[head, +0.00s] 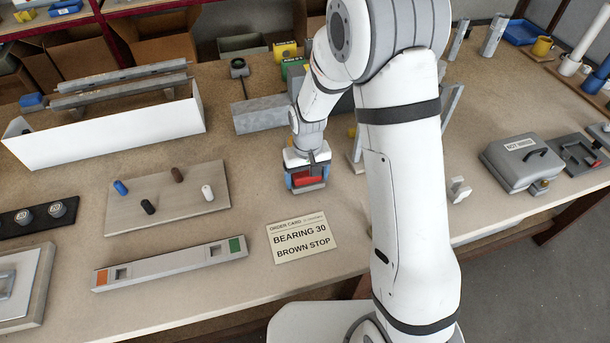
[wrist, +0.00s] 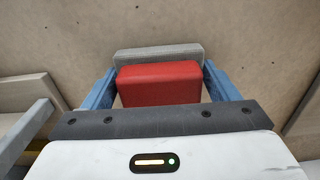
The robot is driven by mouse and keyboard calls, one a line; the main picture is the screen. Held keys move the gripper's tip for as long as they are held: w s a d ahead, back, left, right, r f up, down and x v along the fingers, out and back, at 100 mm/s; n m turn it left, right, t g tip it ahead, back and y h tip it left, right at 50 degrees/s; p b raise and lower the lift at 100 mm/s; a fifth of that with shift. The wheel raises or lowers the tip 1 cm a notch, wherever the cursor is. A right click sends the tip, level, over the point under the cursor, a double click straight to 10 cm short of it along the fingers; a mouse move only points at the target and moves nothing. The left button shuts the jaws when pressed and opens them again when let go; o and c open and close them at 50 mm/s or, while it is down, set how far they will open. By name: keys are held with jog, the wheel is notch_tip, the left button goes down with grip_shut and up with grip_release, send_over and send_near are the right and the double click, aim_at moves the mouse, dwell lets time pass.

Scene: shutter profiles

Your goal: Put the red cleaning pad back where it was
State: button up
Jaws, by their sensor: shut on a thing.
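The red cleaning pad (wrist: 160,84) is a red block on a grey layer (wrist: 158,53) that shows at its far side in the wrist view. My gripper (wrist: 158,88) has its two blue fingers on either side of the pad and is shut on it. In the head view the red pad (head: 308,179) shows between the blue fingers of my gripper (head: 306,183), low over the bench. I cannot tell whether the pad touches the bench top.
An order card (head: 302,238) lies in front of the gripper. A board with several pegs (head: 212,180) is to its left, and a long grey profile (head: 170,264) lies nearer. A grey profile block (head: 260,117) is behind it. A bracket (head: 457,190) stands to the right.

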aim_at(307, 173)
jog(key=o, duration=0.9)
notch_tip(307, 173, up, 11)
jog(key=shift+f+b, duration=0.1)
jog(key=shift+b, duration=0.3)
jog(key=shift+s+d+r+m+t, duration=0.55)
jog(key=shift+s+d+r, duration=1.6)
jog(key=shift+s, duration=1.1)
jog(key=shift+s+d+r+m+t, duration=0.5)
jog(key=shift+s+d+r, duration=1.2)
jog(key=shift+s+d, duration=1.2)
jog(key=shift+s+d+r+m+t, duration=0.55)
jog(key=shift+s+d+r, duration=1.4)
jog(key=shift+s, duration=1.65)
